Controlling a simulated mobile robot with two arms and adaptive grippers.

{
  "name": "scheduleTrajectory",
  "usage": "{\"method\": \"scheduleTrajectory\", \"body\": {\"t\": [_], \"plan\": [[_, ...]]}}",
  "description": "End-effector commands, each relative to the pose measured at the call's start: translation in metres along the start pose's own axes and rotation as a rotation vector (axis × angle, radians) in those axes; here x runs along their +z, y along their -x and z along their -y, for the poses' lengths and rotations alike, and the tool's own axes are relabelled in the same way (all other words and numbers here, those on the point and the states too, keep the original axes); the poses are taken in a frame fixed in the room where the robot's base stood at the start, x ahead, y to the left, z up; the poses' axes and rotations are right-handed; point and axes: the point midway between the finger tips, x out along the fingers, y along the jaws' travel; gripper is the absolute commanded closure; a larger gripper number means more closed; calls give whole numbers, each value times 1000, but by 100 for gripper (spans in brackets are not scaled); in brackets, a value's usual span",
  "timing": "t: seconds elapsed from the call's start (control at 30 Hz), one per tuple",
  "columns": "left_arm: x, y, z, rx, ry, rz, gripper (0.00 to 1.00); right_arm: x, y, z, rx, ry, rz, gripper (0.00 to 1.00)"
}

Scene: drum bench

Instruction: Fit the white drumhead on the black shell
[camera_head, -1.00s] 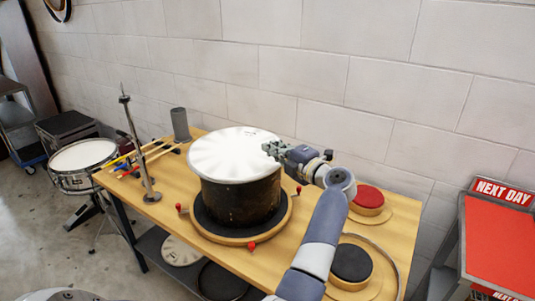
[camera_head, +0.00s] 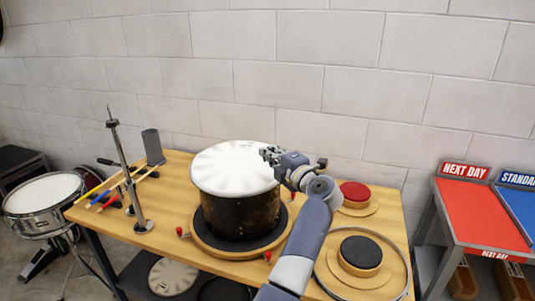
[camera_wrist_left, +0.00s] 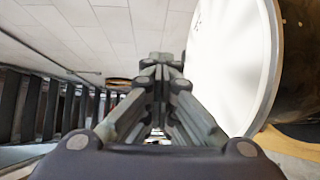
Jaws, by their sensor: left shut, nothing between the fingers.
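The white drumhead (camera_head: 232,170) lies across the top of the black shell (camera_head: 240,215). It overhangs the shell more on the left, and I cannot tell whether it is seated all round. The shell stands upright on a round wooden base with a dark pad. My left gripper (camera_head: 268,153) is shut and empty at the drumhead's far right edge; I cannot tell whether it touches. In the left wrist view, the shut fingers (camera_wrist_left: 163,62) are beside the drumhead (camera_wrist_left: 235,65), with the dark shell (camera_wrist_left: 300,65) behind its rim. My right gripper is not in view.
A metal stand (camera_head: 130,180), a grey cylinder (camera_head: 153,147) and coloured sticks are at the bench's left. A red pad (camera_head: 355,192), a dark pad (camera_head: 361,252) and a metal hoop (camera_head: 407,290) are at the right. Red-knobbed clamps surround the base.

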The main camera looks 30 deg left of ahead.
Motion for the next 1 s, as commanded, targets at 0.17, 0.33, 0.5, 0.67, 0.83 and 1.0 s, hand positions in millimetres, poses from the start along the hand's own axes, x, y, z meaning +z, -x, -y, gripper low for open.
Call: {"method": "scheduleTrajectory", "body": {"t": [0.17,0.33,0.5,0.67,0.83,1.0], "plan": [[-1,-1,13,0,-1,-2,100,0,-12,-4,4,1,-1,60],[-1,-1,23,1,-1,-2,100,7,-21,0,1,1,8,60],[-1,-2,33,1,-1,-2,100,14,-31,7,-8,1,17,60],[-1,-2,43,1,-1,-2,100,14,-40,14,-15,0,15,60],[-1,-2,52,-1,-1,-2,100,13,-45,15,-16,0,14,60],[-1,-2,60,-1,-1,-2,100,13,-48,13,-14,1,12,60]]}}
